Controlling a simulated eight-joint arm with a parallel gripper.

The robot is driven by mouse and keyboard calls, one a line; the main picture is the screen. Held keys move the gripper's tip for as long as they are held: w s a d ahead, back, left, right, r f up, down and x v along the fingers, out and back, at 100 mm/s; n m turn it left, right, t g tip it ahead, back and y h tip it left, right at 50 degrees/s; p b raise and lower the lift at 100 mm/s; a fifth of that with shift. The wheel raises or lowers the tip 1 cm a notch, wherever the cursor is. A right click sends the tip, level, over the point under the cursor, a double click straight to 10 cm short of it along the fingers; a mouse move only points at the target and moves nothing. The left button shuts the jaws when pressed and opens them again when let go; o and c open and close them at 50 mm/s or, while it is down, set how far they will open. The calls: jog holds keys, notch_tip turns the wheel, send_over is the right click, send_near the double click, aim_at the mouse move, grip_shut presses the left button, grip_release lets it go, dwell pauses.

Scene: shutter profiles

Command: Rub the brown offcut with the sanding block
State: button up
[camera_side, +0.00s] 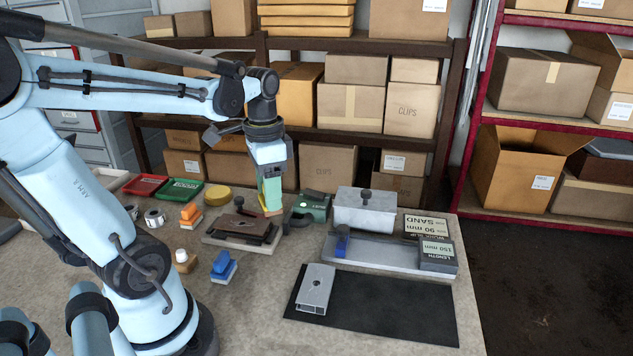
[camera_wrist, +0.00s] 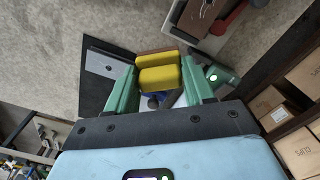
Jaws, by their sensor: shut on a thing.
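My gripper (camera_side: 270,200) has green fingers and is shut on a yellow sanding block with a tan lower layer; in the wrist view the block (camera_wrist: 158,76) sits between both fingers. In the side view the block is mostly hidden by the fingers. The brown offcut (camera_side: 238,225) lies flat on a dark holder on a pale board, left of and slightly below my gripper in the picture. It also shows at the top of the wrist view (camera_wrist: 208,10), apart from the block. The block is held above the bench; its exact height is unclear.
A green device (camera_side: 312,206) with a lit spot stands just right of my gripper. Beyond it are a grey jig (camera_side: 380,254) and a lidded box (camera_side: 365,211). A silver profile (camera_side: 315,288) lies on a black mat (camera_side: 390,316). Orange (camera_side: 190,214) and blue (camera_side: 223,266) blocks stand left.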

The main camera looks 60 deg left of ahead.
jog(key=a+n, duration=0.2)
jog(key=a, duration=0.5)
jog(key=shift+s+d+f, duration=0.1)
jog(key=shift+s+f, duration=0.05)
jog(key=shift+f, duration=1.5)
jog(key=shift+s+f, duration=0.15)
jog(key=shift+f, duration=1.5)
notch_tip(320, 180, down, 2)
jog(key=shift+f, duration=0.15)
jog(key=shift+s+a+r, duration=0.2)
jog(key=shift+s+a, duration=0.4)
jog(key=shift+c, duration=0.3)
jog(key=shift+s+a+f, duration=0.1)
jog(key=shift+s+a, duration=2)
jog(key=shift+s, duration=0.05)
jog(key=shift+w+d, duration=2.45)
jog(key=shift+w, duration=0.1)
jog(key=shift+w+d+r, duration=0.1)
jog(key=shift+d+r, duration=0.05)
jog(key=shift+r, duration=0.45)
jog(key=shift+w+d+r, duration=0.1)
jog(key=shift+d+r, duration=0.05)
jog(key=shift+r, duration=3.35)
